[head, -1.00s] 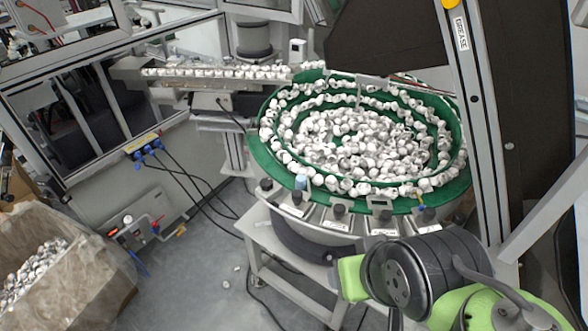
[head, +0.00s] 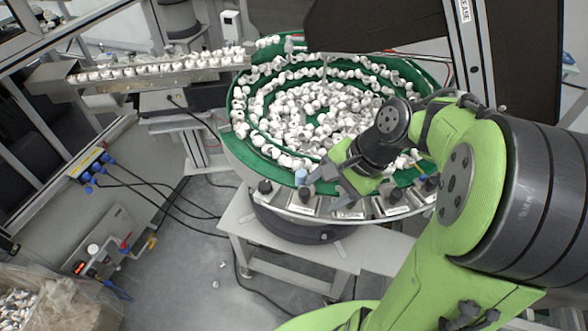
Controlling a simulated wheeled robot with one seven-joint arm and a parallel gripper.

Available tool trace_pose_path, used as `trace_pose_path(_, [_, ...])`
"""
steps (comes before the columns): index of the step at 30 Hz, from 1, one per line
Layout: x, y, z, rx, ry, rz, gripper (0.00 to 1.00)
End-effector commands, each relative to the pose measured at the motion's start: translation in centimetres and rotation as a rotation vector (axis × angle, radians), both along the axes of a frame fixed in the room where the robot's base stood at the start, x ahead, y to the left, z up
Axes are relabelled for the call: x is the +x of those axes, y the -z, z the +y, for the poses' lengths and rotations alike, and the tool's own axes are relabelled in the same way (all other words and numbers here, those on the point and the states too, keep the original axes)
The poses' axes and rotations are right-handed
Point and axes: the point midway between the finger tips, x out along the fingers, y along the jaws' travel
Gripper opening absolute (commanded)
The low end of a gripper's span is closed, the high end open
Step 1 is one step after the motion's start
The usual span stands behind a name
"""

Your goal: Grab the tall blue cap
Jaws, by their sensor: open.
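The tall blue cap (head: 301,177) is light blue and stands upright on the near rim of the green feeder bowl. My gripper (head: 324,190) reaches over this rim from the right, just to the right of the cap. Its grey fingers are apart and point left toward the cap, with nothing seen between them. One fingertip appears close to the cap; I cannot tell whether it touches.
The green bowl (head: 236,143) holds many white caps. A dark knob (head: 264,187) sits left of the blue cap, with label plates along the rim. A chute (head: 150,72) with white caps leads left. A dark panel (head: 380,25) hangs behind.

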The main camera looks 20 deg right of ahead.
Motion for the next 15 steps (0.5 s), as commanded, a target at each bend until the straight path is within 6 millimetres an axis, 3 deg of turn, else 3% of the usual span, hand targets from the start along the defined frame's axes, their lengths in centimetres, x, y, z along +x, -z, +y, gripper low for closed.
trace_pose_path(4, [2.1, 0.9, -3.8, 0.299, 0.304, 0.13, 0.6])
trace_pose_path(9, [2.7, 1.3, -9.4, 0.734, 0.654, 0.279, 0.6])
trace_pose_path(12, [2.4, 1.3, -11.5, 0.897, 0.758, 0.329, 0.6])
trace_pose_path(15, [2.3, 1.3, -12.0, 0.961, 0.79, 0.348, 0.6])
